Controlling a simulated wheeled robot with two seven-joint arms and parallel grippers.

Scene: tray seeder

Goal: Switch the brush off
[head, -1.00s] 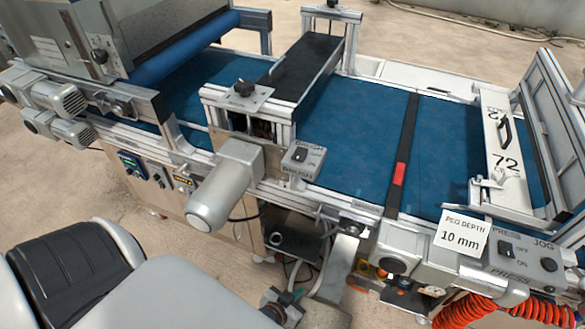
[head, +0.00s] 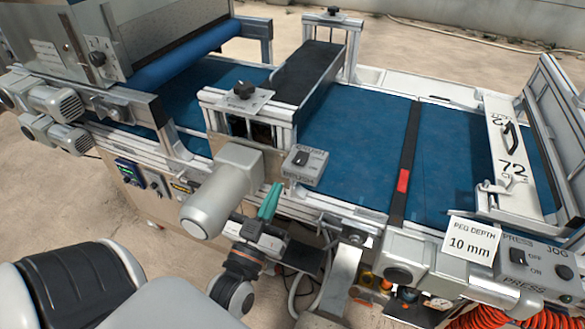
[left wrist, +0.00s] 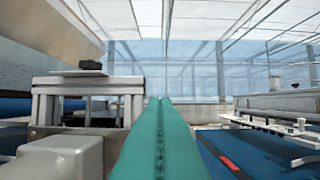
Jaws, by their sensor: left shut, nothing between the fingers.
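The brush switch box (head: 310,168) is a small grey box with a dark toggle (head: 300,159) on its top face, labelled BRUSH. It sits on the near rail of the machine, right of the large grey motor (head: 214,190). I cannot tell which way the toggle is set. My left gripper (head: 275,188) has teal fingers pointing up, shut and empty. In the head view it shows just below and left of the box, apart from the toggle. Its shut fingers (left wrist: 160,105) fill the middle of the left wrist view, where I cannot make out the switch box. My right gripper is not in view.
The blue belt (head: 365,140) runs behind the box, under the dark brush housing (head: 306,72). The grey motor also shows in the left wrist view (left wrist: 60,156). A separate press switch box (head: 540,265) and a PEG DEPTH sign (head: 470,240) stand at the right.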

